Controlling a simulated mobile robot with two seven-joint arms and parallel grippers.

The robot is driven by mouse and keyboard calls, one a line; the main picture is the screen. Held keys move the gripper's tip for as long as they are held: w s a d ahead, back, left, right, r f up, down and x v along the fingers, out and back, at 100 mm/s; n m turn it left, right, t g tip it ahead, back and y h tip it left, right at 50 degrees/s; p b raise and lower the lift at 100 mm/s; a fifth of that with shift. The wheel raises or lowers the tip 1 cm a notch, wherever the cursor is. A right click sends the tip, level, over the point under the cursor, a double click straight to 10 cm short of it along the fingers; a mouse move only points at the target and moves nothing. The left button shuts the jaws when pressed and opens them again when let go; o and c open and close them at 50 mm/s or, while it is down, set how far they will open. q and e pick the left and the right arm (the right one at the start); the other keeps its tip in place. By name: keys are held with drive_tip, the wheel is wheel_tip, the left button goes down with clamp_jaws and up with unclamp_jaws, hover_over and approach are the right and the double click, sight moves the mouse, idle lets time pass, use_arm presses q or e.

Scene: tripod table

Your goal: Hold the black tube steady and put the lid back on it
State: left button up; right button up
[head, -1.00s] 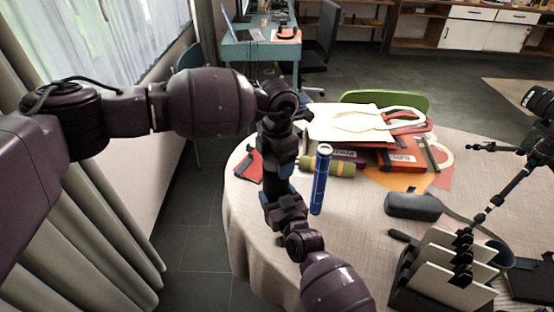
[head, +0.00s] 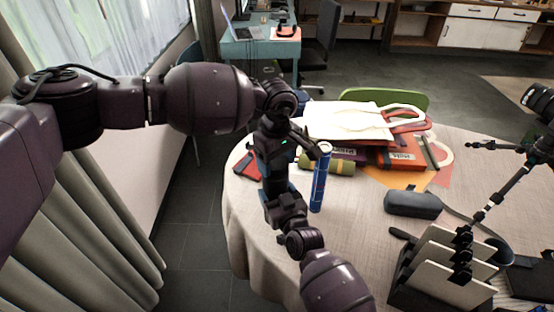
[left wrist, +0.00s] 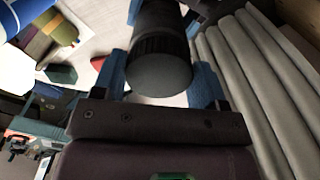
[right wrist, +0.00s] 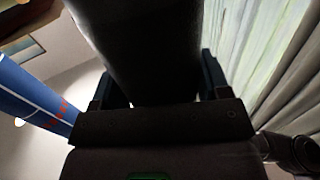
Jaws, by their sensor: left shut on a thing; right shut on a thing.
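My left gripper (head: 273,165) is shut on a black round piece with a ribbed band, the lid (left wrist: 159,68), which sits between its blue fingers in the left wrist view. More black cylinder shows beyond the lid there; I cannot tell whether the lid is seated on the tube. My right gripper (right wrist: 158,88) is shut on the black tube (right wrist: 150,45), which fills the middle of the right wrist view. In the head view the left gripper is directly above the right one, over the table's left side, and the arms largely hide tube and lid.
A blue tube (head: 319,180) stands upright on the round table (head: 350,240), close right of the grippers. Behind it lie a green roll (head: 340,167) and a pile of books and bags. A dark case (head: 412,204) and a rack (head: 450,275) are to the right.

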use_arm(q)
drive_tip(key=m, duration=1)
drive_tip(key=shift+a, duration=0.15)
drive_tip(key=m, duration=0.4)
drive_tip(key=shift+a, duration=0.1)
drive_tip(key=m, duration=0.4)
drive_tip(key=shift+m, duration=0.4)
drive_tip(key=o, duration=0.9)
drive_tip(key=shift+a, duration=0.1)
drive_tip(key=shift+r, duration=2.2)
